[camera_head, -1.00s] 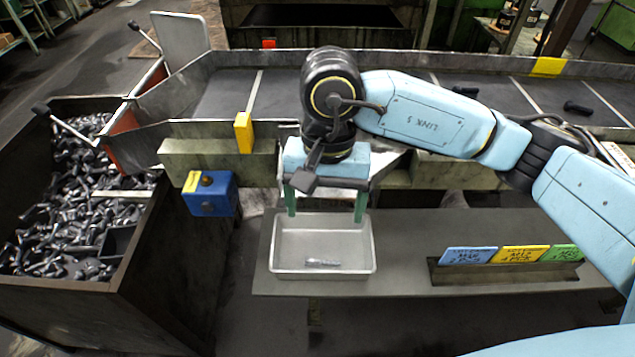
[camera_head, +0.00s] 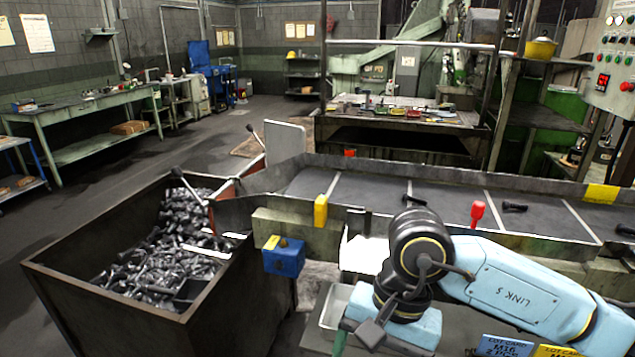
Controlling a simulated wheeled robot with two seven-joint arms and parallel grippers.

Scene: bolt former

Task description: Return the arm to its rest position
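My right arm, marked LINK 5, reaches in from the right. Its gripper (camera_head: 388,335) is at the bottom edge of the head view, above the white tray (camera_head: 330,307). One green finger shows at the left end of the gripper body, so the gripper looks open; the other finger and the fingertips are out of view. Only the left side of the tray shows; its inside is mostly hidden behind the gripper. My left gripper is not in view.
A dark bin (camera_head: 110,320) full of bolts stands at the left. The conveyor (camera_head: 370,192) with a few bolts runs behind my arm. A blue box (camera_head: 284,258) hangs on its near side. Lot cards (camera_head: 503,346) stand at lower right.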

